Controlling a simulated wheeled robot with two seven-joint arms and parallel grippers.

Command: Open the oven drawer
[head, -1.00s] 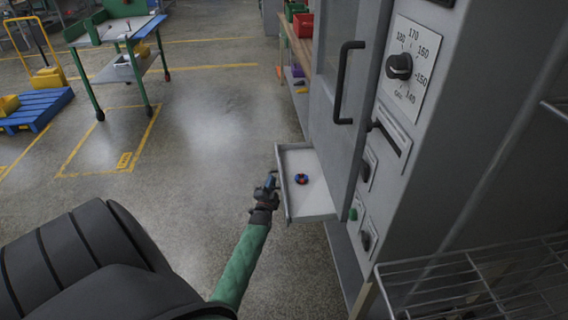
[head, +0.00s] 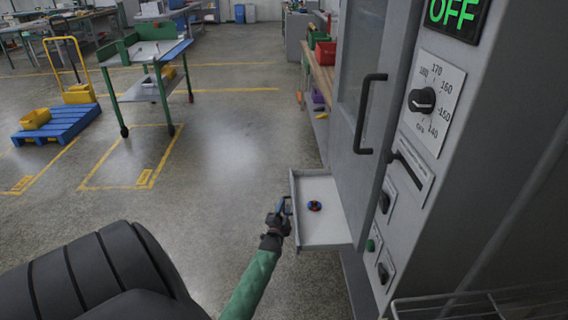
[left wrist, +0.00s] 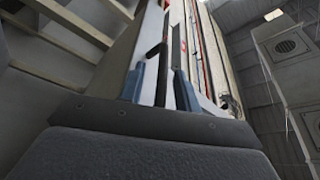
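The oven drawer (head: 325,232) is a shallow light-grey tray. It stands pulled out from the lower front of the tall grey oven (head: 372,215), below the door. A small red-and-blue ring-like item (head: 314,206) lies in it. My left gripper (head: 283,206) is right at the drawer's outer front edge, by its small dark handle, which it partly hides. In the left wrist view the blue fingers (left wrist: 160,80) stand apart, with a gap between them. My right gripper is not in view.
The oven door has a dark vertical handle (head: 364,113); a dial (head: 422,100) and a green "OFF" display (head: 455,12) are beside it. A wire rack (head: 480,303) is at the lower right. A green cart (head: 150,70) and blue pallet (head: 58,124) stand far left. Floor left of the drawer is clear.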

